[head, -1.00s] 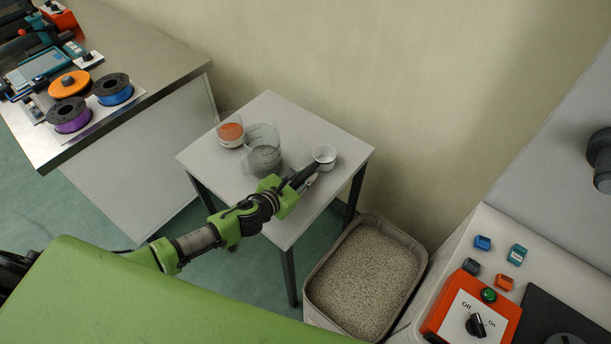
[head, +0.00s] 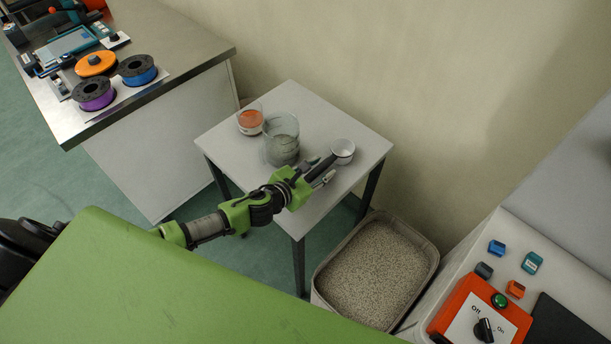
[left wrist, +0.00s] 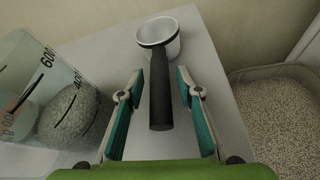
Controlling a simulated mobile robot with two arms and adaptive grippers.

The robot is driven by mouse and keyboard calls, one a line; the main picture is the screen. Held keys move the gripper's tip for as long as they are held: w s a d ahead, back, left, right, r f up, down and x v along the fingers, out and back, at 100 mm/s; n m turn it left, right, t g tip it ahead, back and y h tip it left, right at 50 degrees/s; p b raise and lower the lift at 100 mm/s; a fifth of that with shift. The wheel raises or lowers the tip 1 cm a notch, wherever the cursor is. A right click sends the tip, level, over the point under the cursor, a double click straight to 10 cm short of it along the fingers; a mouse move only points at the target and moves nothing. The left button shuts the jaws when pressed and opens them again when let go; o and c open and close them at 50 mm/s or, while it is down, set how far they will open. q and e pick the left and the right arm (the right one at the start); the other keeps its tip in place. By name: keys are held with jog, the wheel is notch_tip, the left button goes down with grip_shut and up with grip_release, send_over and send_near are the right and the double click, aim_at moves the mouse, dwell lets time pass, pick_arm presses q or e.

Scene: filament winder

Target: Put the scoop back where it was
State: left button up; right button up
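The scoop, a white cup with a dark handle, rests on the small white table (head: 226,146); its cup (head: 343,149) is near the table's right corner and its handle points toward my left gripper (head: 322,171). In the left wrist view the scoop (left wrist: 159,88) lies with its handle between the two teal-padded fingers of the left gripper (left wrist: 158,92). Those fingers are apart and I see gaps on both sides of the handle. My right gripper is not in view.
A clear measuring beaker (head: 281,138) with grey granules stands left of the scoop, beside a smaller cup (head: 250,120) with orange contents. A bin of pellets (head: 375,272) stands on the floor at the right. Filament spools (head: 138,70) sit on the left bench.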

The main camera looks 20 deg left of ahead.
pick_arm(q)
jog(key=v, duration=0.9)
jog(key=shift+s, duration=0.1)
jog(key=shift+v, duration=0.85)
jog(key=shift+r, duration=0.1)
